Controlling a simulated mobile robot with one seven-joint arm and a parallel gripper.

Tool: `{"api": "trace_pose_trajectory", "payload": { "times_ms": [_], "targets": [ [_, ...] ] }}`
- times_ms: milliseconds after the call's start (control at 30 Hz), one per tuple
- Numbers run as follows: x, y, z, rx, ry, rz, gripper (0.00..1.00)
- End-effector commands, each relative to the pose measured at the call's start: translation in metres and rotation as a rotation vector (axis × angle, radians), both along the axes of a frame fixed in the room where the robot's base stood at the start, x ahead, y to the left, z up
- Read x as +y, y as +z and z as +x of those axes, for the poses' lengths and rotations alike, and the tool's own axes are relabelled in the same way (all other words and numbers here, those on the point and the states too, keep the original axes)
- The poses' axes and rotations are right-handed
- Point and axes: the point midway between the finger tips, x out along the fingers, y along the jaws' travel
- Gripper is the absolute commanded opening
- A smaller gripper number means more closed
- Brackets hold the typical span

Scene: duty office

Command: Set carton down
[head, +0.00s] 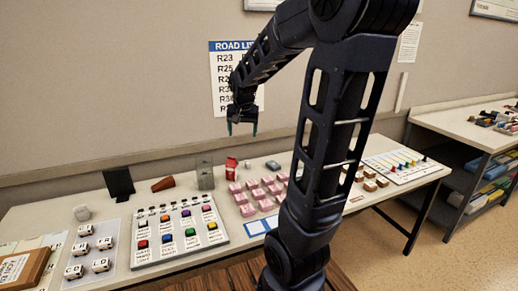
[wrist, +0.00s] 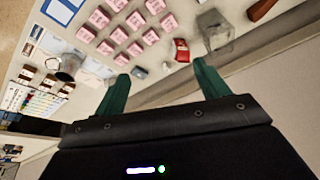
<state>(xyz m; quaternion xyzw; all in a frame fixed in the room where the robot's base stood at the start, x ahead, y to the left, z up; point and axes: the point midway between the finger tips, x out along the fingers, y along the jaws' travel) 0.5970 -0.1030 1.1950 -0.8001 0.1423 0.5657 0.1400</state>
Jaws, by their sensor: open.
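A small red carton (head: 231,170) with a white marking stands at the back of the long white table (head: 110,202), between a grey translucent container and a small grey block. It also shows in the wrist view (wrist: 181,50), a little beyond the gap between the fingertips. My gripper (head: 242,129) is raised above the table's back edge, in front of the wall poster. Its two green fingers (wrist: 162,72) are apart with nothing between them. The carton is apart from the fingers.
Rows of pink blocks (head: 248,209) lie right of the carton. A grey translucent container (head: 205,175) stands close on its left. A panel of coloured buttons (head: 160,248) lies in front. My arm hides part of the table's right half.

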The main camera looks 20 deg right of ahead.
Motion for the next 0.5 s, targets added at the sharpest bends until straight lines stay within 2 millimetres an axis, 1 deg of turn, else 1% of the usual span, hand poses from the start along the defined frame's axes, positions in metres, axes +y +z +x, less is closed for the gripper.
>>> {"api": "trace_pose_trajectory", "payload": {
  "times_ms": [33,233,333,500],
  "targets": [
    [0.001,0.008,-0.016,-0.008,0.021,0.002,0.73],
    [0.005,0.026,-0.074,-0.022,0.125,-0.007,0.73],
    [0.008,0.031,-0.104,-0.031,0.177,-0.016,0.73],
    [0.014,0.035,-0.152,-0.043,0.265,-0.036,0.73]
  ]
}}
